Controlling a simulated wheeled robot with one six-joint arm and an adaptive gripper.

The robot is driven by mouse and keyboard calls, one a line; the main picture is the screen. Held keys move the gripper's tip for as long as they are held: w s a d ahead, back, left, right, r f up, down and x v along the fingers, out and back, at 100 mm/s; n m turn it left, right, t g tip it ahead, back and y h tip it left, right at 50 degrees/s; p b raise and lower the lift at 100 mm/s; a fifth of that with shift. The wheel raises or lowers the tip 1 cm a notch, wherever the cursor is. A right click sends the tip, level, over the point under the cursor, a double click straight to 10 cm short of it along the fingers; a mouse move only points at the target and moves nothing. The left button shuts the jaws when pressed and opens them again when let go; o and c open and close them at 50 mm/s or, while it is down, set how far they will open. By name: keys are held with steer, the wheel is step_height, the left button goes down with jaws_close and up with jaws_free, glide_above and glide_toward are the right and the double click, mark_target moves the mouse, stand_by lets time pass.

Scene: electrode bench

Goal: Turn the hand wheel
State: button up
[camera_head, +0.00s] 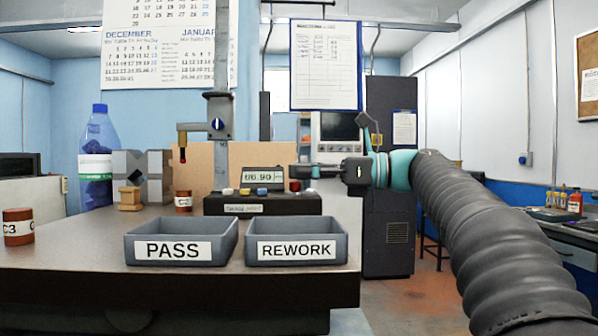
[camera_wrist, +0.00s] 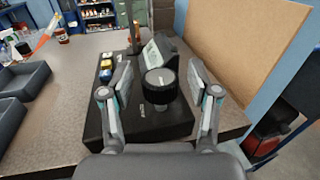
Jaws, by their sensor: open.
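The hand wheel (camera_wrist: 160,88) is a black round knob with a pale mark on its top. It stands on the black control console (camera_wrist: 150,125), which also shows on the bench in the head view (camera_head: 262,205). In the wrist view my gripper (camera_wrist: 161,72) is open, with one finger on each side of the wheel. Gaps show between the fingers and the wheel. In the head view my gripper (camera_head: 298,172) reaches in from the right over the console's right end, where I cannot clearly make out the wheel.
The console carries a display (camera_head: 263,178) and coloured buttons (camera_wrist: 106,68). Grey PASS (camera_head: 182,262) and REWORK (camera_head: 296,262) trays stand in front. A gauge stand (camera_head: 219,120) rises behind. A brown board (camera_wrist: 245,45) stands close to the console.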

jaws_close()
steer(key=shift+a, duration=0.3)
steer(key=shift+d, duration=0.1)
steer(key=shift+d, duration=0.1)
steer(key=shift+t, duration=0.3)
steer(key=shift+m+t, duration=0.3)
steer(key=shift+m, duration=0.1)
steer(key=m+t+h, duration=0.1)
steer(key=t, duration=0.1)
steer(key=m+t+h, duration=0.1)
steer(key=m+t, duration=0.1)
steer(key=t, duration=0.1)
steer(key=shift+s+h, duration=0.1)
steer(key=shift+h, duration=0.3)
steer(key=shift+m+t+h+p, duration=0.3)
steer(key=shift+m+t+h, duration=1.3)
steer(key=shift+m+t, duration=0.2)
